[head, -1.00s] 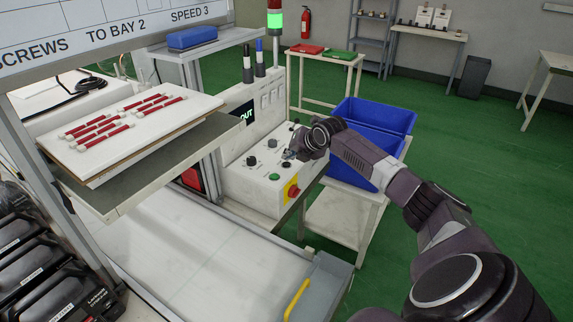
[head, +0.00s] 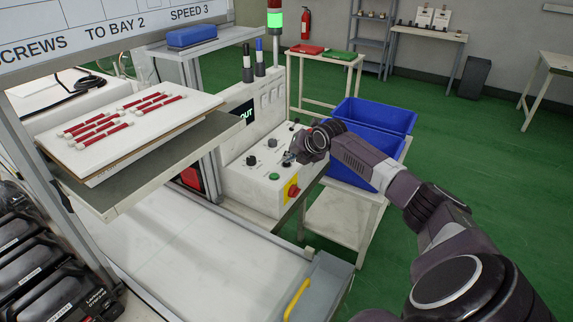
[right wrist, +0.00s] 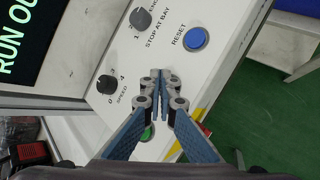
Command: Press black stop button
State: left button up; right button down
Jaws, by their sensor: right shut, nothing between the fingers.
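The control panel (head: 240,185) is a pale box with a sloped top. No black stop button can be made out; my right gripper hides part of the panel between the knobs and the green button. My right gripper (head: 287,160) is shut and empty, its fingertips close over the panel top. In the right wrist view the closed fingertips (right wrist: 160,76) lie between the black speed knob (right wrist: 106,84) and the blue reset button (right wrist: 196,39). I cannot tell whether they touch the panel. The green button (right wrist: 147,133) is partly behind the fingers. My left gripper is not in view.
A red emergency stop on a yellow plate (head: 292,190) sits at the panel's front corner. Another black knob (right wrist: 140,18) stands near the panel's screen (right wrist: 40,45). Blue bins (head: 375,116) stand to the right. A tray of red-and-white rods (head: 170,128) is at left.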

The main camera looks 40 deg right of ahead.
aim_at(288, 165)
jog(key=shift+f, duration=0.3)
dwell(0.5)
jog(key=shift+r+p, duration=0.5)
jog(key=shift+r, duration=0.35)
notch_tip(288, 165, up, 5)
jog(key=p, duration=0.4)
jog(key=shift+r, duration=0.1)
jog(key=shift+f, duration=0.2)
dwell(0.5)
